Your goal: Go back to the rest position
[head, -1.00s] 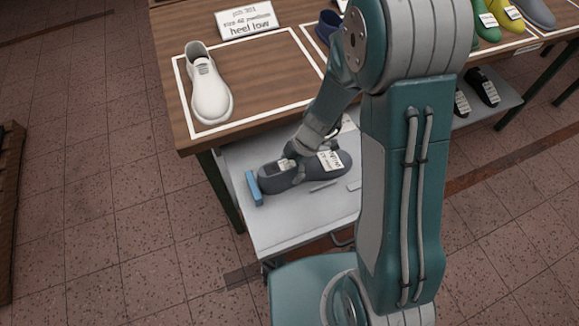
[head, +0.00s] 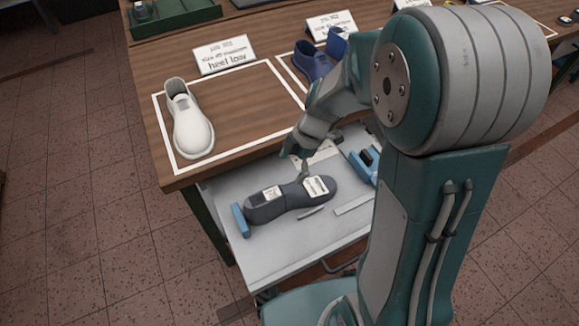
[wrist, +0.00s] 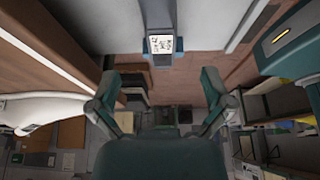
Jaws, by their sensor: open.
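My gripper (head: 294,165) is open and empty. In the head view it is just above the dark grey shoe last (head: 290,200), apart from it as far as I can tell.
A wooden table (head: 170,120) stands behind the tray, with a white shoe (head: 190,125) in a white outline, a sign (head: 224,54) and a blue shoe (head: 314,62). Blue blocks (head: 240,220) and flat tools (head: 353,206) lie on the tray. Floor is clear at left.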

